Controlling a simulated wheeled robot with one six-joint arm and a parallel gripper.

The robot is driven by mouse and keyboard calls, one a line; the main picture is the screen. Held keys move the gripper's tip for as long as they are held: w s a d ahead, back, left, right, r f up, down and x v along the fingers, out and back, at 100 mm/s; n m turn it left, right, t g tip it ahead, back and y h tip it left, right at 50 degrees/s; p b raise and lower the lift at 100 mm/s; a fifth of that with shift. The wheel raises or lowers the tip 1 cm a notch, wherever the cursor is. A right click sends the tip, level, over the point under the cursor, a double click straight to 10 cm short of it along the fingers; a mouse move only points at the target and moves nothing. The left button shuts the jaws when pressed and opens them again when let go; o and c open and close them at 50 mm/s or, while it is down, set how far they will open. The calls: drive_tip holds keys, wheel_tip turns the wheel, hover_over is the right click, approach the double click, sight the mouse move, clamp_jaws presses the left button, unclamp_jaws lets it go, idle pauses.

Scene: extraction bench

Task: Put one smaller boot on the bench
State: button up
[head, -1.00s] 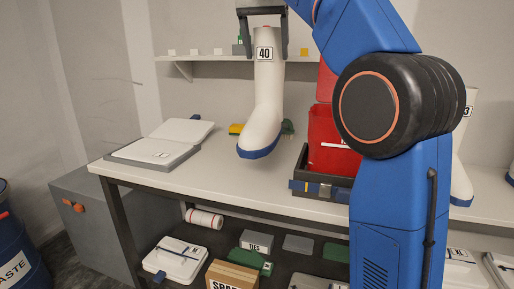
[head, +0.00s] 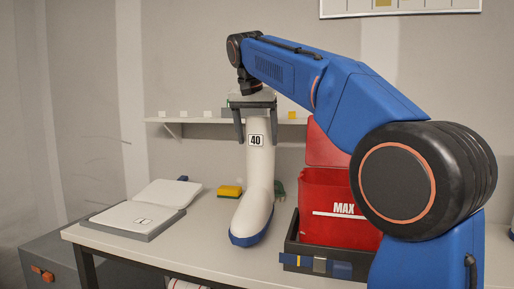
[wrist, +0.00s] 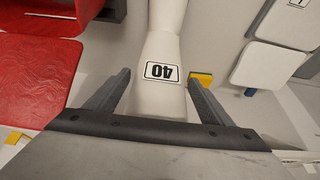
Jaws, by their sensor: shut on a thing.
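A white boot (head: 259,180) with a blue sole and a "40" label is upright over the front-middle of the bench (head: 200,240). Its sole appears at or very close to the bench top; I cannot tell whether it touches. My gripper (head: 256,128) is at the top of the shaft, shut on the boot with one finger on each side.
A red bin (head: 338,190) marked MAX stands in a dark tray (head: 300,262) just right of the boot. A yellow-green sponge (head: 230,191) and a dark green thing (head: 279,188) lie behind it. Bench between case and boot is clear.

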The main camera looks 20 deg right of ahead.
drive_tip(key=shift+f, duration=1.6)
drive_tip(key=o, duration=2.1)
drive_tip(key=shift+f, duration=0.1)
drive_tip(key=v, duration=1.2)
